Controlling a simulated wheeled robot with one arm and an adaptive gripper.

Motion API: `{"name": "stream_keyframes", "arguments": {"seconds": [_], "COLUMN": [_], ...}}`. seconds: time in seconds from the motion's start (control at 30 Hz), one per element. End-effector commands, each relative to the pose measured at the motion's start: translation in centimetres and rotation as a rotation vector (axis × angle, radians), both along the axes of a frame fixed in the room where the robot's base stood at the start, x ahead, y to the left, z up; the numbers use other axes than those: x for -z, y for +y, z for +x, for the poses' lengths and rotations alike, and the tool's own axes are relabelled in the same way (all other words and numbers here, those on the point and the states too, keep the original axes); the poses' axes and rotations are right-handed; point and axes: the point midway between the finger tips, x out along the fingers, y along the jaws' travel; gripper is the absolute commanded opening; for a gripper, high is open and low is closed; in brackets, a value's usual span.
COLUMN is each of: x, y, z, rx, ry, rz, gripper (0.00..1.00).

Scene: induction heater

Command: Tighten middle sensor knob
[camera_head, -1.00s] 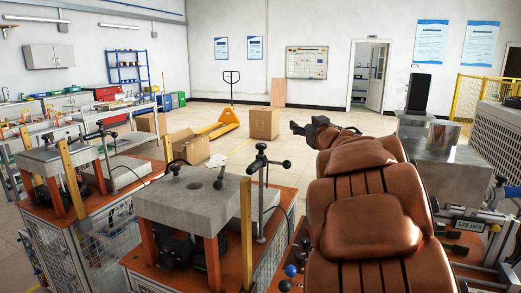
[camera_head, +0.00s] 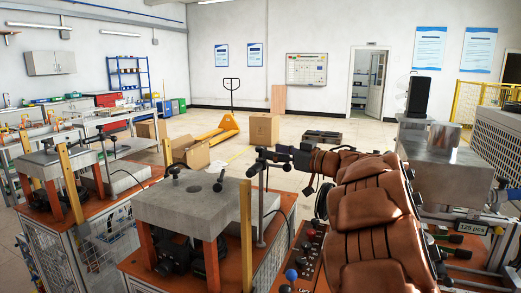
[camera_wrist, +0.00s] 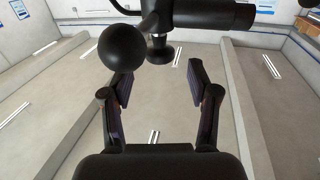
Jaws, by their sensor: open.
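The sensor stand (camera_head: 262,212) is a thin upright post beside the middle grey-topped station. Its black clamp head (camera_head: 262,157) carries knobs, and my gripper (camera_head: 286,153) is at its right side. In the wrist view, a round black ball knob (camera_wrist: 118,50) hangs at upper left. A smaller dark knob (camera_wrist: 158,50) points toward my gripper (camera_wrist: 160,82), just beyond and between the fingertips. The fingers are open and spread apart, with nothing between them. A black cylinder (camera_wrist: 220,14) runs to the right at the top. Contact is not visible.
The grey block top (camera_head: 190,202) of the station stands left of the post, with a yellow upright bar (camera_head: 246,230) at its front corner. Another similar station (camera_head: 55,160) is further left. Open floor lies behind, with a cardboard box (camera_head: 264,128).

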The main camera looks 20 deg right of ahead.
Motion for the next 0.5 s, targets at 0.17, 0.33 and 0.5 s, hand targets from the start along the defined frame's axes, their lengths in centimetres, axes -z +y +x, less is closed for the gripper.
{"name": "stream_keyframes", "arguments": {"seconds": [0.17,0.33,0.5], "x": [-0.2,0.0,0.0], "y": [1.6,2.4,2.8], "z": [2.3,3.9,4.5], "rx": [-0.005,-0.002,-0.001], "ry": [-0.002,0.000,-0.001], "rz": [-0.003,-0.001,0.001], "gripper": [0.60,0.60,0.60]}}
